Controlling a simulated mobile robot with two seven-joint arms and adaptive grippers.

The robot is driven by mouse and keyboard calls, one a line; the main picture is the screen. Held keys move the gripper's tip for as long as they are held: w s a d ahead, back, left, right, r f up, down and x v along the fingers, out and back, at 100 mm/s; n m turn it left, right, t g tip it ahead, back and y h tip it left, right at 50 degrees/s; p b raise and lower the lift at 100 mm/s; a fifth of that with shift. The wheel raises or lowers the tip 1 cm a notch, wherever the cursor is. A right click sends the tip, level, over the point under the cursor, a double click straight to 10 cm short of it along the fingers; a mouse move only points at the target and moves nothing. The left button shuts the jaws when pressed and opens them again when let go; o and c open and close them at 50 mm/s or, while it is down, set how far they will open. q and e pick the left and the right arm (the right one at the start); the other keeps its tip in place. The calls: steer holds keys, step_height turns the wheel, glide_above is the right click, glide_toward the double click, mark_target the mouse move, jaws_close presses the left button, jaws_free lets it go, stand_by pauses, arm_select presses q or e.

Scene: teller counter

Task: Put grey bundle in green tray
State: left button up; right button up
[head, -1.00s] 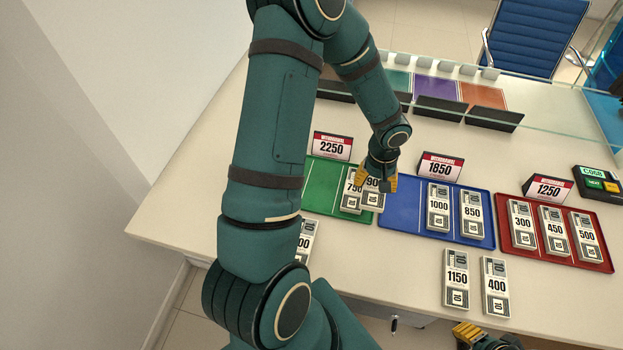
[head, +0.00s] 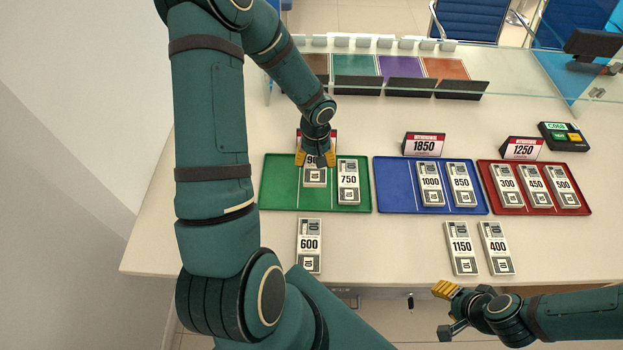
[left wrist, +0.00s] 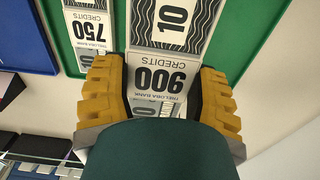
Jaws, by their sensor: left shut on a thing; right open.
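The green tray (head: 276,190) lies at the left of the counter. My left gripper (head: 316,160) is over its far part, shut on the grey 900 bundle (head: 315,179). In the left wrist view the 900 bundle (left wrist: 160,75) is between the yellow fingers, over the green surface; whether it touches the tray is unclear. A grey 750 bundle (head: 348,182) lies in the tray just right of it, apart. A grey 600 bundle (head: 309,246) lies on the counter in front of the tray. My right gripper (head: 447,311) is open and empty at the counter's front edge.
The blue tray (head: 391,192) holds the 1000 and 850 bundles. The red tray (head: 520,202) holds several bundles. The 1150 (head: 461,248) and 400 (head: 496,248) bundles lie on the front counter. Signs stand behind the trays, with a glass screen beyond. Counter between 600 and 1150 is clear.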

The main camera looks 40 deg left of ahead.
mark_target(316, 170)
arm_select(q)
step_height(316, 170, down, 5)
steer(key=shift+r+b, duration=0.15)
steer(key=shift+b, duration=0.2)
steer(key=shift+f+b, duration=0.3)
steer(key=shift+f, duration=1.75)
steer(key=shift+f, duration=0.15)
steer(key=o, duration=1.1)
steer(key=shift+o, duration=0.2)
